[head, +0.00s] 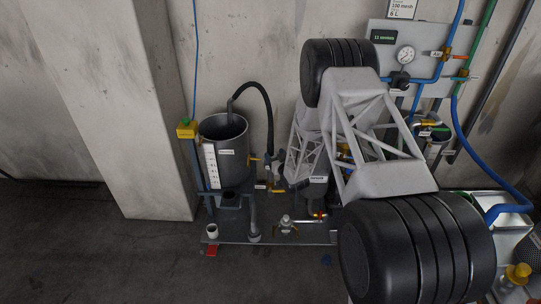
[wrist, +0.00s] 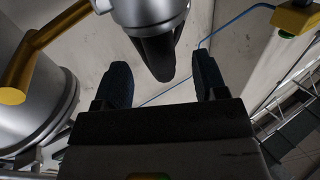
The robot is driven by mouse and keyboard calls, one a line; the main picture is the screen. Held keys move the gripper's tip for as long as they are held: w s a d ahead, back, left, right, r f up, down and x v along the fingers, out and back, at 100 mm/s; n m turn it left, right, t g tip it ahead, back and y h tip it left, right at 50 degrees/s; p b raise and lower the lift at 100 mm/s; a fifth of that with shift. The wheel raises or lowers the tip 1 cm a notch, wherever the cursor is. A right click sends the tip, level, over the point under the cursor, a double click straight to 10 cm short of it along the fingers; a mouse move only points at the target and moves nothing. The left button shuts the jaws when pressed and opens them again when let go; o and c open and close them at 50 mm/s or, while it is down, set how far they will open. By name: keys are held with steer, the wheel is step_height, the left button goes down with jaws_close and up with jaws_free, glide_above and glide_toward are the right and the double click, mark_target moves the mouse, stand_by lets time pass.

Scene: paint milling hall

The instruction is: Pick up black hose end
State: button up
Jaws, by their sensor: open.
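In the head view a black hose (head: 266,104) rises out of a grey metal tank (head: 223,158), arches over and drops toward the valves to the right of the tank. In the wrist view a black rounded piece (wrist: 157,55) sticks out of a silver metal cylinder (wrist: 150,12); it looks like a hose end, though I cannot be sure. My gripper (wrist: 163,78) is open, with one dark finger on each side of this piece. A gap shows between the piece and each finger. In the head view my own arm covers much of the right side, and I cannot clearly make out the fingers.
A brass-coloured handle (wrist: 32,62) and a large grey cylinder (wrist: 30,105) are close on the left in the wrist view. A yellow box (head: 187,129) on a post stands left of the tank. Small valves (head: 286,224) sit on the low base plate. The floor at left is clear.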

mark_target(272, 151)
steer(key=shift+x, duration=2.55)
jaws_close()
